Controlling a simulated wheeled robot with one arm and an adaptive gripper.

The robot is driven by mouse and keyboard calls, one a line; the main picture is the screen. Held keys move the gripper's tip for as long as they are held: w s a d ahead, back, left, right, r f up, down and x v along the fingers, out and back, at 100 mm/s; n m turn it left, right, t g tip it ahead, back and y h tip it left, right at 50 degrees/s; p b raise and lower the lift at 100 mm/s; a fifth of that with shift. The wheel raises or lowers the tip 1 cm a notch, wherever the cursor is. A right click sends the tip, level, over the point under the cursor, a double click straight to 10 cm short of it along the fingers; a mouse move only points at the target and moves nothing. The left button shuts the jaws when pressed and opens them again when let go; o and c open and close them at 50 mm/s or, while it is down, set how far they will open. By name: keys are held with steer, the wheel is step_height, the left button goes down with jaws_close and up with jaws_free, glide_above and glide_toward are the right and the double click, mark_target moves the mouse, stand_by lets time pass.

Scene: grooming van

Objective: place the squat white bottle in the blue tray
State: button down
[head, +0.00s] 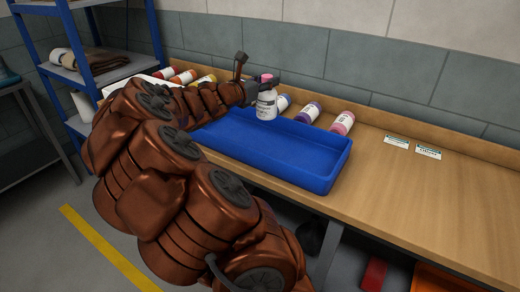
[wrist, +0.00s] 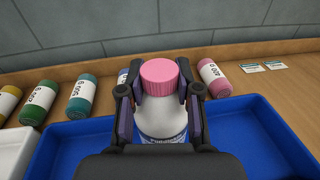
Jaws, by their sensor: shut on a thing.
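The squat white bottle (head: 267,104) has a pink cap and a printed label. My gripper (head: 262,86) is shut on it, one finger on each side just below the cap. In the wrist view the bottle (wrist: 161,118) stands upright between the fingers of my gripper (wrist: 160,105). The blue tray (head: 315,178) lies on the wooden bench, and the bottle is over its back edge in the head view. The tray (wrist: 255,115) also shows below and on both sides of the bottle in the wrist view. The bottle's base is hidden in the wrist view.
Two small cards (head: 428,151) lie to the right. A white tray (wrist: 14,150) is left of the blue tray. The blue tray's visible floor is empty.

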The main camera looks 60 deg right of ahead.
mark_target(268, 111)
steer(key=shift+s+d+f, duration=0.1)
steer(key=shift+s+d, duration=0.1)
steer(key=shift+s, duration=0.05)
step_height(268, 111, down, 10)
steer(key=shift+r, duration=0.1)
stand_by(0.5)
steer(key=c, duration=0.8)
jaws_free()
steer(key=shift+b, duration=0.3)
steer(key=w+a, duration=0.1)
steer(key=a, duration=1.1)
steer(key=shift+w+r+b, duration=0.2)
steer(key=shift+r+b, duration=0.15)
